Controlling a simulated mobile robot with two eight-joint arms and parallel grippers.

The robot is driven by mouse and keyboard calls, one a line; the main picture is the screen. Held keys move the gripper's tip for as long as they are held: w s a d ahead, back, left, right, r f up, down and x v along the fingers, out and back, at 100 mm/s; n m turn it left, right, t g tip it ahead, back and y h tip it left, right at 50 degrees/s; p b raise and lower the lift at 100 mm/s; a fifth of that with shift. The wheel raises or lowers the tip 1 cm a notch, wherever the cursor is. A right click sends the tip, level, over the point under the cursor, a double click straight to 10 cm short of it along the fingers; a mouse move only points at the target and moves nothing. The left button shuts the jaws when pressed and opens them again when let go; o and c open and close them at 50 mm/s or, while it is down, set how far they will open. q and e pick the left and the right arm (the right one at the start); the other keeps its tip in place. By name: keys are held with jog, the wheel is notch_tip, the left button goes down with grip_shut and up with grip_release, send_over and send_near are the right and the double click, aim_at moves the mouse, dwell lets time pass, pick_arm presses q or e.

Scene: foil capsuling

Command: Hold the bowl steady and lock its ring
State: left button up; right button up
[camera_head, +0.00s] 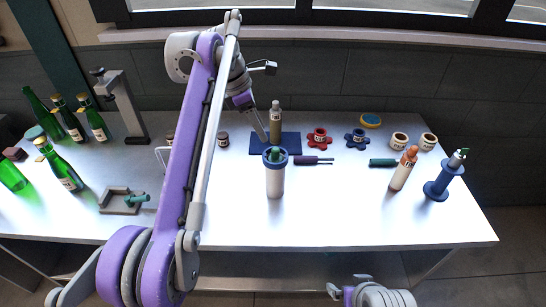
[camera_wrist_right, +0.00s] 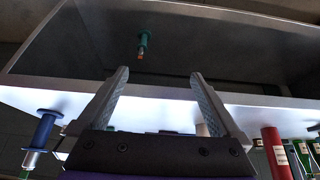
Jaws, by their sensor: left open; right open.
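The bowl (camera_head: 275,182), a pale upright cylinder, stands near the middle of the table in the head view. A dark blue ring (camera_head: 265,158) sits around its top; whether it is locked cannot be seen. My left gripper (camera_head: 262,132) is open, pointing down just behind and left of the ring, close to an olive bottle (camera_head: 276,115); contact cannot be made out. My right gripper (camera_head: 347,288) is low, in front of the table's edge and apart from the bowl. Its open, empty fingers show in the right wrist view (camera_wrist_right: 160,88).
The olive bottle stands at a blue block (camera_head: 290,143). Red (camera_head: 318,139) and blue (camera_head: 357,139) star-shaped knobs lie to its right. An orange-topped bottle (camera_head: 403,170) and a blue stand (camera_head: 437,188) are farther right. Green bottles (camera_head: 60,170) fill the left end. The front right tabletop is clear.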

aim_at(278, 178)
jog(key=w+a+r+t, duration=0.1)
jog(key=w+t, duration=0.1)
jog(key=w, duration=0.3)
jog(key=w+a+r+t, duration=0.1)
jog(key=w+t, duration=0.1)
jog(key=w, duration=0.4)
jog(key=w+a+r+t, duration=0.1)
jog(key=w+a+t, duration=0.1)
jog(key=w, duration=0.3)
jog(key=shift+w+a+r+n+t, duration=0.1)
jog(key=shift+w+r+n+t, duration=0.2)
jog(key=shift+w+n+t, duration=0.15)
jog(key=w+a+t+y, duration=0.1)
jog(key=a, duration=0.1)
jog(key=w+a+r+n+t+y, duration=0.1)
jog(key=w+a+t+y, duration=0.1)
jog(key=w+a, duration=0.1)
jog(key=shift+a+r, duration=0.3)
jog(key=a+y, duration=0.1)
jog(key=a+n+t, duration=0.1)
jog(key=a, duration=0.1)
jog(key=a+y, duration=0.1)
jog(key=shift+w+a+r+n+t+y, duration=0.2)
jog(key=shift+r+n+t+y, duration=0.1)
jog(key=shift+r+n+t, duration=0.05)
jog(key=shift+w+a, duration=0.15)
jog(key=x, duration=1)
jog(key=shift+w+a, duration=0.1)
jog(key=shift+w, duration=0.05)
grip_shut()
